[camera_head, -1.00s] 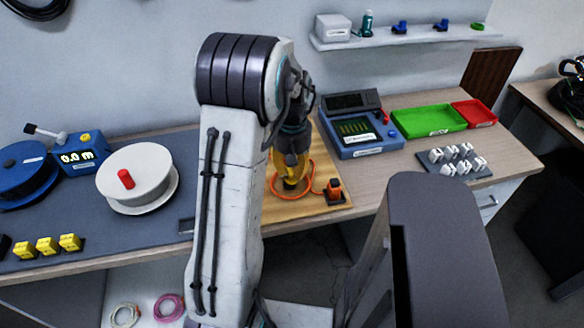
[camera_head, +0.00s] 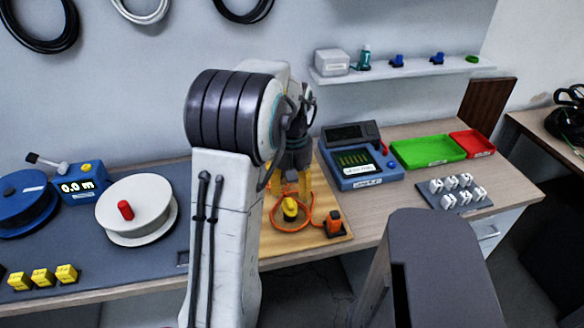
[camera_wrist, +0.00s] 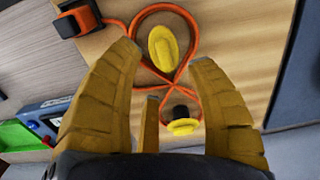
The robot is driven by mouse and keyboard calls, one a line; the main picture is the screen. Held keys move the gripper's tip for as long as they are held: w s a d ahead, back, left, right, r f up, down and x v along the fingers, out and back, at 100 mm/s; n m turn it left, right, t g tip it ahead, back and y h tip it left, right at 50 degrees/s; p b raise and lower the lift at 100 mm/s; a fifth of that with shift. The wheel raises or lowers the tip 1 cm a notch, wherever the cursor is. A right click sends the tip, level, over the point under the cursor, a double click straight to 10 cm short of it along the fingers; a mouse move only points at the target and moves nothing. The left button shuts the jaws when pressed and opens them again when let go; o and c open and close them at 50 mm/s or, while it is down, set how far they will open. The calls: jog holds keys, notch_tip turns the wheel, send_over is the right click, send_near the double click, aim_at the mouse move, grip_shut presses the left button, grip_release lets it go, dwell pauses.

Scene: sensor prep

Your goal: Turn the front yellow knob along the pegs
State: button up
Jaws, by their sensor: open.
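The front yellow knob (camera_head: 290,208) stands on the wooden board (camera_head: 322,236); it also shows in the wrist view (camera_wrist: 163,47) as an elongated oval. A second yellow knob (camera_wrist: 183,126) with a dark top lies further back on the board in the wrist view; in the head view I cannot make it out behind the gripper. An orange cable (camera_wrist: 192,88) loops around both knobs and crosses between them. My gripper (camera_wrist: 166,62) is open and empty, its yellow fingers spread on either side of the front knob. I cannot tell the fingertips' exact height. No pegs are clear.
An orange block (camera_head: 334,222) sits at the board's right, joined to the cable. A blue device (camera_head: 362,180) stands behind it. A white spool (camera_head: 145,205) is left of my arm. A green tray (camera_head: 428,152) and white switches on a plate (camera_head: 448,203) are further right.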

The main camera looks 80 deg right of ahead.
aim_at(292, 202)
notch_tip(292, 202, up, 7)
jog(key=shift+r, duration=0.15)
dwell(1.1)
